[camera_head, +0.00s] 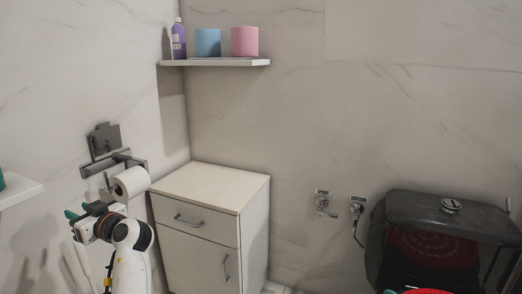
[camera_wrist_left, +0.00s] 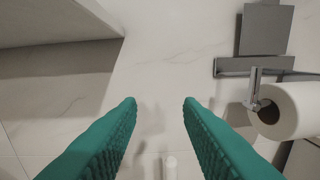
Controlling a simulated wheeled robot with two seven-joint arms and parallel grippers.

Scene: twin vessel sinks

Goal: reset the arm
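My left gripper (camera_head: 72,222) is at the lower left of the head view, near the marble wall, with its arm coming up from below. In the left wrist view its two green ribbed fingers (camera_wrist_left: 160,104) are spread wide, with nothing between them. The toilet roll (camera_head: 131,183) on its wall holder is just beyond and to the right of this gripper; the roll also shows at the right of the left wrist view (camera_wrist_left: 292,110). Small teal bits at the bottom right edge of the head view may be my right gripper, too cut off to judge.
A white cabinet (camera_head: 212,203) stands in the corner. Above it a shelf (camera_head: 216,63) holds a purple bottle (camera_head: 178,40), a blue cup (camera_head: 207,43) and a pink cup (camera_head: 244,42). A dark glossy tank (camera_head: 400,215) stands at right. A white ledge (camera_head: 18,191) juts in at left.

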